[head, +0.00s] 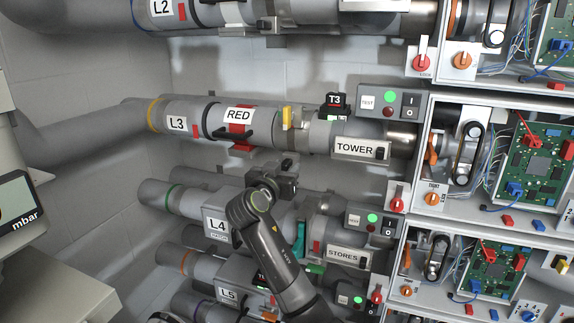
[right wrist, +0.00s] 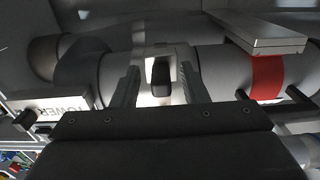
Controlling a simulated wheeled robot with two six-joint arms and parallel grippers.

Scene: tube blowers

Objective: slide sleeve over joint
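The L3 pipe (head: 177,108) runs across the head view. It carries a grey section with a red band and a RED plate (head: 238,115), which I take as the sleeve; its red band (right wrist: 267,78) is on the right of the right wrist view. The likely joint, by the yellow lever (head: 287,118), lies right of the plate. My right gripper (head: 274,172) is just below the pipe. In the right wrist view its two fingers (right wrist: 158,85) stand apart, either side of a pale block with a black knob (right wrist: 162,77). Contact cannot be told. My left gripper is not in view.
A black T3 box (head: 334,106) sits on the pipe, right of the lever. A TOWER label (head: 354,148) hangs beside it. Control cabinets (head: 530,150) fill the right side. The L4 pipe (head: 188,201) runs below. An mbar display (head: 20,203) is at left.

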